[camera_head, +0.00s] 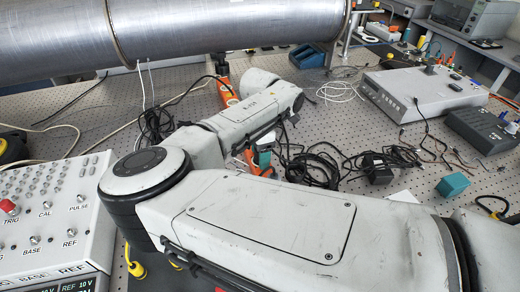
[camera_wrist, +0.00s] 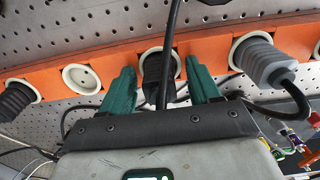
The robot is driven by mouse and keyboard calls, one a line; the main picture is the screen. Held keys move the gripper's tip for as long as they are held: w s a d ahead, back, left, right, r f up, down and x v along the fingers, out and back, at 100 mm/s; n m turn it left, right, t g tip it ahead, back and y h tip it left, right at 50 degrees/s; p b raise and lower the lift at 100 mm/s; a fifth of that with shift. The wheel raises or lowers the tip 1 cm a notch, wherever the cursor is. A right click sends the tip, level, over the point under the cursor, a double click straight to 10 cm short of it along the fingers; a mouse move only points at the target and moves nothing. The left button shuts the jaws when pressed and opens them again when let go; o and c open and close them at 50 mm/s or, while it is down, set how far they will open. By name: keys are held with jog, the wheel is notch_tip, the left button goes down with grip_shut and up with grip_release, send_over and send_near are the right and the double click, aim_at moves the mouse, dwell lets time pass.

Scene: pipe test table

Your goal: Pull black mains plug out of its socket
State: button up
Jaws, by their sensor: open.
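In the wrist view, a black mains plug (camera_wrist: 153,67) sits in a round white socket of the orange power strip (camera_wrist: 208,54). Its black cable rises past the top of the picture. My gripper (camera_wrist: 160,72) is open, with one green finger on each side of this plug; gaps show, and I see no firm contact. A second black plug (camera_wrist: 16,98) sits in the socket at the far left. In the head view, the orange strip (camera_head: 225,92) is partly covered by my arm, and I cannot make out the plug there.
In the wrist view, an empty socket (camera_wrist: 82,78) lies left of my gripper and a grey plug (camera_wrist: 262,62) right of it. In the head view, a large metal pipe (camera_head: 200,28) crosses above the table. Tangled black cables (camera_head: 310,165) lie right of my arm.

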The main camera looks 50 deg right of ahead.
jog(key=shift+c, duration=0.4)
grip_shut()
dwell(0.4)
jog(key=shift+r, duration=0.2)
dwell(0.3)
jog(key=shift+r+p, duration=0.75)
jog(key=shift+r, duration=1.15)
